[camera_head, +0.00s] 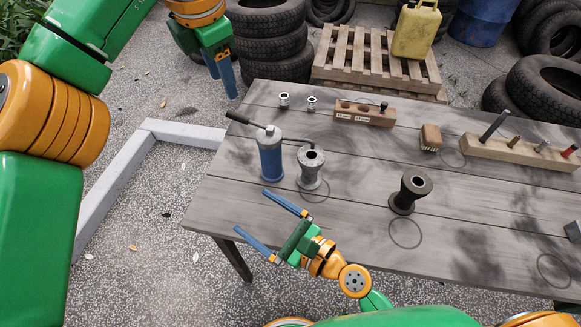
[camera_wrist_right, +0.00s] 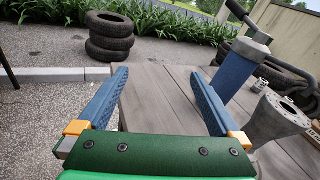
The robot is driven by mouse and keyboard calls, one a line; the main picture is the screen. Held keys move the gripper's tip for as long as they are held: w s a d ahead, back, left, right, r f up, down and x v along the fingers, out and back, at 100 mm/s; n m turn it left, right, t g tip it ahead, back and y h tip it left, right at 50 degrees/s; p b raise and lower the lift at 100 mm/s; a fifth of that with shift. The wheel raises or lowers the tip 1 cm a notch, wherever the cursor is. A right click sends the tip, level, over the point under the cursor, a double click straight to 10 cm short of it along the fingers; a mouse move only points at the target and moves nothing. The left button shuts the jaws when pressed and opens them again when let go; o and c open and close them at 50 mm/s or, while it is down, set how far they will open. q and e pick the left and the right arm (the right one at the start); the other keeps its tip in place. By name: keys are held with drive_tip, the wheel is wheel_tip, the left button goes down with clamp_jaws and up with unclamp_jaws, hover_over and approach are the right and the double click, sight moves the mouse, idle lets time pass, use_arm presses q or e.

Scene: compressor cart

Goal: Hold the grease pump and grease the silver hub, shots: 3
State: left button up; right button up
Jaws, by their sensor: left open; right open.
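The grease pump (camera_head: 270,158) stands upright on the table, a blue cylinder with a grey cap, a dark handle to the left and a thin hose to the right. In the right wrist view the pump (camera_wrist_right: 233,74) is just right of the right finger. The silver hub (camera_head: 312,172), a flanged grey spool, stands close right of the pump; it also shows in the wrist view (camera_wrist_right: 274,120). My right gripper (camera_head: 250,210) is open and empty at the table's near-left edge, in front of the pump. My left gripper (camera_head: 225,84) is open and empty beyond the table's far-left corner.
A dark hub (camera_head: 407,194) stands right of the silver one. Two small silver fittings (camera_head: 284,100), a wooden block (camera_head: 364,114), a brush (camera_head: 431,138) and a tool rack (camera_head: 520,152) sit farther back. Marked circles (camera_head: 405,233) lie on the bare table front.

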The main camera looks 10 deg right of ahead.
sight(276, 151)
drive_tip(key=w+d+r+m+t+h, duration=0.1)
drive_tip(key=w+d+m, duration=0.1)
drive_tip(key=w, duration=0.1)
drive_tip(key=w+d+r+m+t+h, duration=0.1)
drive_tip(key=w+d+m+t, duration=0.1)
drive_tip(key=w, duration=0.1)
drive_tip(key=w+d+r+m+t+h, duration=0.1)
drive_tip(key=w+d+m+h, duration=0.1)
drive_tip(key=w, duration=0.1)
drive_tip(key=shift+w+d+r+t, duration=0.1)
drive_tip(key=shift+w+d+t, duration=0.05)
drive_tip(key=shift+d+t, duration=0.2)
drive_tip(key=x, duration=0.6)
drive_tip(key=shift+w+a, duration=0.15)
drive_tip(key=shift+w, duration=0.05)
use_arm(q)
drive_tip(key=shift+w+f, duration=0.15)
drive_tip(key=shift+w, duration=0.15)
drive_tip(key=shift+s, duration=0.1)
use_arm(e)
drive_tip(key=shift+s, duration=0.1)
drive_tip(key=shift+c, duration=0.2)
